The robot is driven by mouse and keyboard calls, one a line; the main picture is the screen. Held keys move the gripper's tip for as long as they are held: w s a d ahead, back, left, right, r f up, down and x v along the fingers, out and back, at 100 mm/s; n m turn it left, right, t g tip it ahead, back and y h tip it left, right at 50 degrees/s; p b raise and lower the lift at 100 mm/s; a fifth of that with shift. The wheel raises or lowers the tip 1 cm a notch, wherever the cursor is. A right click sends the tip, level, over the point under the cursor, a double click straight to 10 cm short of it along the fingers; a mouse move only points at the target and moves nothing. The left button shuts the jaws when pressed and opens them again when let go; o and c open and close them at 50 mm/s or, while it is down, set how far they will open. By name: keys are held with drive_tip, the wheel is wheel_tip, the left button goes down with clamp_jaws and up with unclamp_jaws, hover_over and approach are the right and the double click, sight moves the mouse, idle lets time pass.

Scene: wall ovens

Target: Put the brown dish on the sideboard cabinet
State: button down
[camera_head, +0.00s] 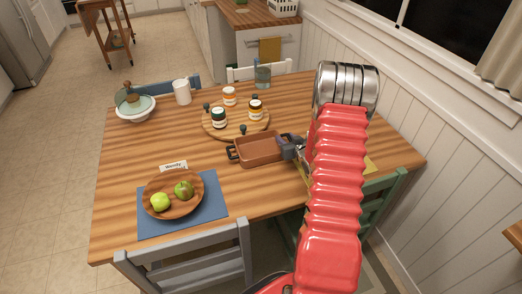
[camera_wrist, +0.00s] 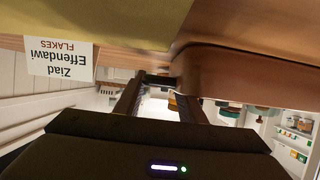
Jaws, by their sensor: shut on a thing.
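The brown dish (camera_head: 262,149) is a shallow rectangular pan with dark handles, at the middle of the wooden table, just in front of the round board. I cannot tell whether it touches the tabletop. My gripper (camera_head: 293,147) is at its right end, shut on the dish's handle. In the wrist view, which is upside down, the dish (camera_wrist: 235,70) fills the upper right and my gripper (camera_wrist: 160,82) meets its edge. No sideboard cabinet can be identified for certain.
A wood-topped counter (camera_head: 245,17) stands behind; a wooden edge (camera_head: 514,238) shows at right.

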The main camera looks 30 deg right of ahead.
drive_tip(key=shift+r, duration=0.15)
wheel_tip(320, 180, up, 10)
idle(0.8)
idle(0.9)
